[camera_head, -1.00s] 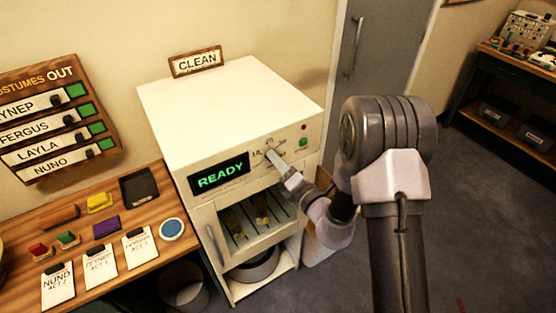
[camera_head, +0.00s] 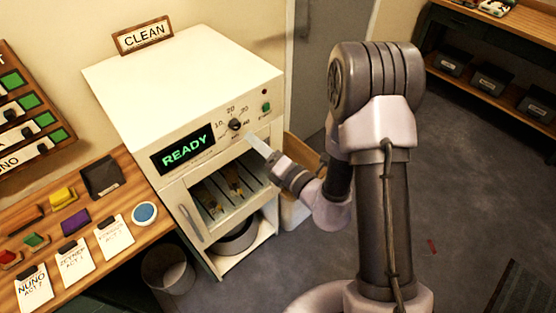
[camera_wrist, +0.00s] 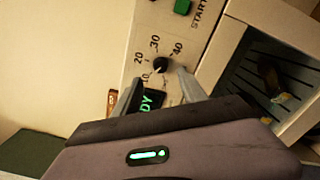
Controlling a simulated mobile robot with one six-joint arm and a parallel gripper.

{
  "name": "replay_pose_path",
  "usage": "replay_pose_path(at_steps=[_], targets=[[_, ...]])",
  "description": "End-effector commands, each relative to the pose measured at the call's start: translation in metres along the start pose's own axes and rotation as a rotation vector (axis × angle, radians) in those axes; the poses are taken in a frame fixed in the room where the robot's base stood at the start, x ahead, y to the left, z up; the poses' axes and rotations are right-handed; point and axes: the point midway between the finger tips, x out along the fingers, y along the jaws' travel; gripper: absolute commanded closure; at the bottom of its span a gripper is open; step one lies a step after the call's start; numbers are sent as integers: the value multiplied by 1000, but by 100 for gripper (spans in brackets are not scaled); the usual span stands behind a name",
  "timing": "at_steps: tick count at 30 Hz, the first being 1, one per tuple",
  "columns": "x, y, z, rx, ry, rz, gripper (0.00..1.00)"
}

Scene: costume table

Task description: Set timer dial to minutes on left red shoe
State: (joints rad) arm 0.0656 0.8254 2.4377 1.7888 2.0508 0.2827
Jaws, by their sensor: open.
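The timer dial (camera_head: 235,125) is a small black knob on the front of the white cleaning machine (camera_head: 150,92). In the wrist view the dial (camera_wrist: 162,65) has the marks 10, 20, 30 and 40 around it; its exact setting is too small to tell. My gripper (camera_head: 254,142) is open and empty, just below and right of the dial in the head view. In the wrist view my gripper (camera_wrist: 160,87) has its fingertips either side of and short of the dial. No left red shoe can be made out, nor any minutes written on one.
The display (camera_head: 184,151) reads READY. A green button (camera_head: 266,107) is right of the dial. The compartment below is open, with brownish things on its rack (camera_head: 225,190). Note cards (camera_head: 75,258) lie on the wooden table. A tiny red thing (camera_head: 432,246) lies on the floor.

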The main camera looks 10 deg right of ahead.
Motion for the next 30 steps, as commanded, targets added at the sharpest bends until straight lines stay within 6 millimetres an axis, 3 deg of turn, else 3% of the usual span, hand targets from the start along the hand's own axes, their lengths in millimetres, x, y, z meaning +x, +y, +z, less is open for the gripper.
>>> replay_pose_path(at_steps=[4, 12, 27, 29, 30], targets=[[-48, 1, 2, 7, -3, -7, 51], [-93, 3, 3, 4, -1, -4, 51], [-97, 1, -1, -4, 3, 6, 51], [-93, 11, -3, -33, 29, 45, 51], [-89, 25, -8, -77, 70, 101, 51]])
